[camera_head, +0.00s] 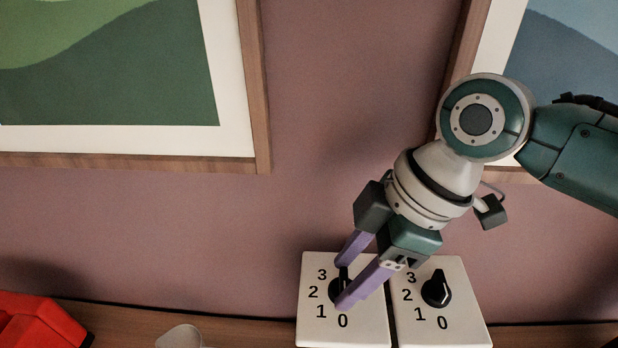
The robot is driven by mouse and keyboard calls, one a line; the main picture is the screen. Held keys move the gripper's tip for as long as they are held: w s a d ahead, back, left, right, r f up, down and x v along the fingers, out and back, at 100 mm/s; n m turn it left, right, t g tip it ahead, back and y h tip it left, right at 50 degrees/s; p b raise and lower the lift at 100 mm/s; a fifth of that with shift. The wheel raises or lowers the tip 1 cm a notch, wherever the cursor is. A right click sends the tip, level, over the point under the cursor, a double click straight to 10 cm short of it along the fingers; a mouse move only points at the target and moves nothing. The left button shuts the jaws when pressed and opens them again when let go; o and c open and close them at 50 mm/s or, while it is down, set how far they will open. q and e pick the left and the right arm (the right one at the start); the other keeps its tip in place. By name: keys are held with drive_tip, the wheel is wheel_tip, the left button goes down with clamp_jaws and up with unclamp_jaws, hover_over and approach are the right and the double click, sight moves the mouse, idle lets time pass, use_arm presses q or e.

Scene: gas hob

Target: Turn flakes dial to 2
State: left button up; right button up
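Two white dial panels stand side by side at the bottom of the head view, the left panel (318,334) and the right panel (470,333). Each has the numbers 0 to 3 and a black knob. No name shows on either, so I cannot tell which is the flakes dial. My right gripper (343,284) reaches down from the right over the left panel. Its two purple fingers are apart, on either side of the left black knob (336,286). The fingers partly hide this knob and its setting. The right knob (436,289) is uncovered. My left gripper is out of view.
The panels stand on a wooden surface (240,330) against a mauve wall (310,190). A red object (38,322) is at the bottom left, with a grey rounded object (180,337) to its right. Framed pictures hang above. The wall between them is clear.

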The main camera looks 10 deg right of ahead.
clamp_jaws()
idle(0.3)
